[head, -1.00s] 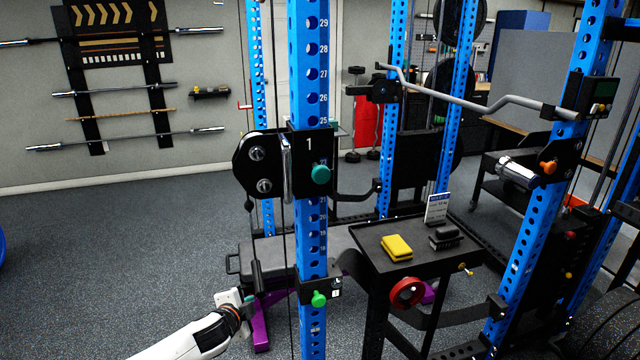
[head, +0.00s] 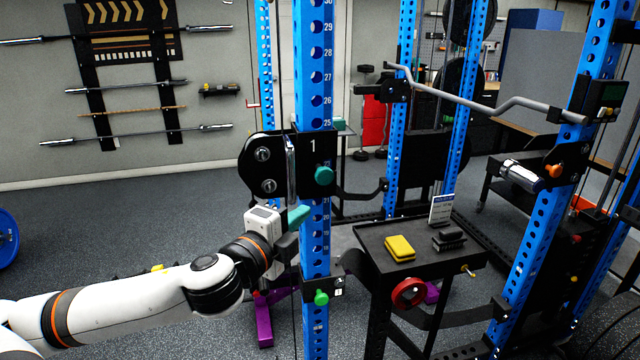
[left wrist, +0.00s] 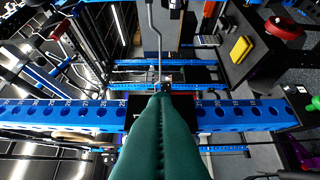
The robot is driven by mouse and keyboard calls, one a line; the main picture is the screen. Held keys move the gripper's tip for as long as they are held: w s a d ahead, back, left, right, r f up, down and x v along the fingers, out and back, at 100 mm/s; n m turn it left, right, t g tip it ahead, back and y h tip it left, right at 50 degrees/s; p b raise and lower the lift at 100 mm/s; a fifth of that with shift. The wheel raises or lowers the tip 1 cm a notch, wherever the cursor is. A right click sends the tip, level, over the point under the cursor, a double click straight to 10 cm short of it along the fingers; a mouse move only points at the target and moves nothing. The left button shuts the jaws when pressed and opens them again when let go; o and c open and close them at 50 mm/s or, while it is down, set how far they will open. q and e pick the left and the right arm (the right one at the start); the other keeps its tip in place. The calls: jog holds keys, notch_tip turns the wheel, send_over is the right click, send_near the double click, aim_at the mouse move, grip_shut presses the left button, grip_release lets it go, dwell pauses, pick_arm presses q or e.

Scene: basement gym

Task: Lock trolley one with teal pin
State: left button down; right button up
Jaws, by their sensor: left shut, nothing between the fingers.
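Trolley one is the black carriage (head: 312,150) marked "1" on the blue upright (head: 315,75). The teal pin (head: 324,176) is a round knob on the front of the carriage, below the number. My left gripper (head: 303,213) has teal fingers, shut and empty, just below and left of the pin, apart from it in the picture. In the left wrist view the shut fingers (left wrist: 161,92) point at the upright (left wrist: 60,113) and cover much of the carriage; the teal pin cannot be made out there. My right gripper is not in view.
A green knob (head: 321,298) sits lower on the same upright. A black table (head: 375,240) to the right bears yellow (head: 399,248) and black blocks, with a red knob (head: 408,293) on its front. A grey bar (head: 470,103) spans behind. Open floor lies left.

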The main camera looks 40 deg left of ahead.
pick_arm(q)
jog(key=p, duration=0.4)
send_near(319, 177)
jog(key=w+d, duration=0.4)
jog(key=w+a, duration=0.1)
jog(key=w+a+p, duration=0.1)
jog(key=w, duration=0.1)
jog(key=shift+w+a+f, duration=0.1)
jog(key=shift+w+a, duration=0.2)
jog(key=shift+a, duration=0.05)
jog(key=shift+w, duration=0.1)
jog(key=shift+w+a, duration=0.7)
jog(key=shift+a, duration=0.35)
jog(key=shift+d, duration=0.15)
jog(key=shift+p, duration=0.3)
